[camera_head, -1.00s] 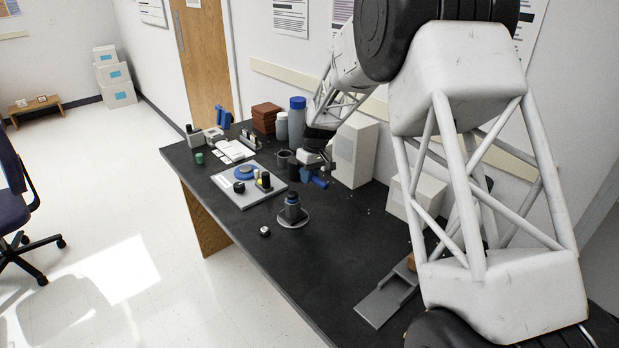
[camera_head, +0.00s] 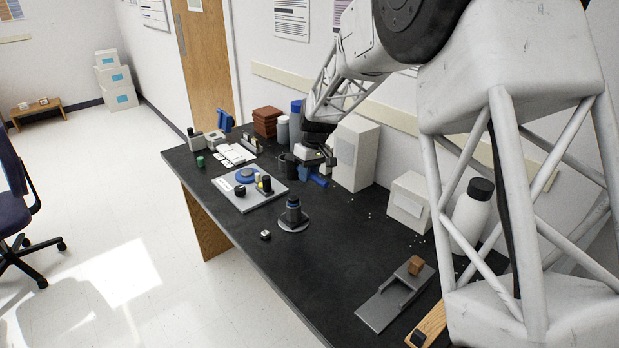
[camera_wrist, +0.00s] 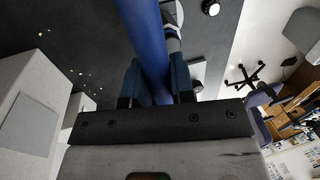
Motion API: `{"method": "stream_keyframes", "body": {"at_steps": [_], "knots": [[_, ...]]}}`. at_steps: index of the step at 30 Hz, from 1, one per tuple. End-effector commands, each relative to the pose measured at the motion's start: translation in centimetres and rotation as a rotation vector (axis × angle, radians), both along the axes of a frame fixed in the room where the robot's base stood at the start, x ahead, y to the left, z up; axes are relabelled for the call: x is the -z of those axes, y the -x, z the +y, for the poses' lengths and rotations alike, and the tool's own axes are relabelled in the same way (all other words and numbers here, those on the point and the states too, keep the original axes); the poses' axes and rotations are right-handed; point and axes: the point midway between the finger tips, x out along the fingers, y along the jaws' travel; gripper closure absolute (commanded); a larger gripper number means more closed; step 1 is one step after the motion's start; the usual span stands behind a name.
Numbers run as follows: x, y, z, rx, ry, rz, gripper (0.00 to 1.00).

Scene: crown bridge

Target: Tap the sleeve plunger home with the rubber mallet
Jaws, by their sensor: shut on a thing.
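An upright dark cylinder with a blue band (camera_head: 293,211), which looks like the sleeve and plunger, stands on a round grey base (camera_head: 293,227) on the black bench. How far the plunger sits in cannot be told. My gripper (camera_head: 309,172) is beyond it and to its right, apart from it. In the wrist view my gripper (camera_wrist: 158,88) is shut around a blue rod (camera_wrist: 146,40), which looks like the mallet's handle. The rod runs out of the top of that view. Its blue end (camera_head: 319,182) shows below my gripper in the head view. I cannot make out the mallet head.
A grey plate with a blue disc and small parts (camera_head: 238,196) lies left of the round base. A small round part (camera_head: 265,235) lies near the bench's front edge. White boxes (camera_head: 355,153) stand along the wall. The bench (camera_head: 320,255) is mostly clear nearer me.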

Motion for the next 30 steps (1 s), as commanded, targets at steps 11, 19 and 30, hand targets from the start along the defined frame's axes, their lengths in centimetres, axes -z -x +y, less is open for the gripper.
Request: {"method": "stream_keyframes", "body": {"at_steps": [11, 19, 30], "knots": [[-3.6, 3.8, 0.0, -0.001, -0.001, -0.002, 1.00], [-3.9, 4.2, 0.0, -0.001, -0.001, -0.002, 1.00], [-3.9, 4.2, 0.0, 0.000, -0.002, -0.002, 1.00]]}}
